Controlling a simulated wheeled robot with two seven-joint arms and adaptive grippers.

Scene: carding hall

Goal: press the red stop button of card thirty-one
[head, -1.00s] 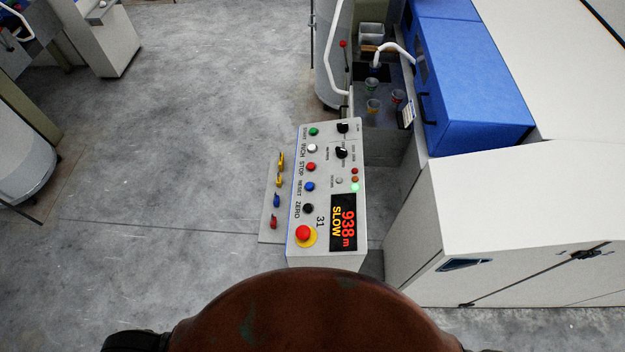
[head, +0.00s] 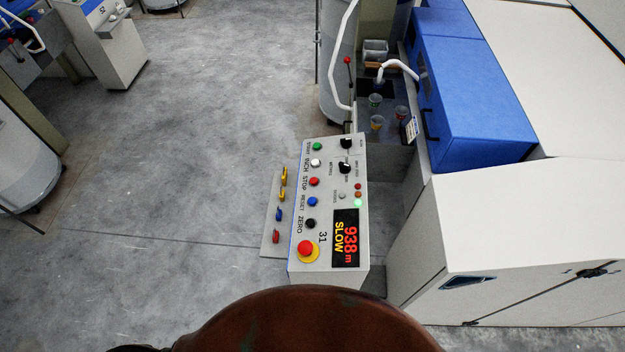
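The control panel (head: 325,272) of card thirty-one stands in the middle of the head view, with the number 31 printed on it. Its red stop button (head: 314,182), labelled STOP, sits in the button column between the white INCH button (head: 315,163) and the blue RESET button (head: 312,201). A larger red mushroom button (head: 305,247) on a yellow base sits at the near end. The lit display (head: 345,238) reads 938 m SLOW, and a green lamp glows beside it. Neither gripper is in view.
A side plate (head: 268,244) with coloured clips is left of the panel. A blue-and-white machine (head: 470,90) fills the right, with a ledge holding cups (head: 377,122). Another machine's panel marked 52 (head: 100,40) is at the upper left. The grey floor between is clear.

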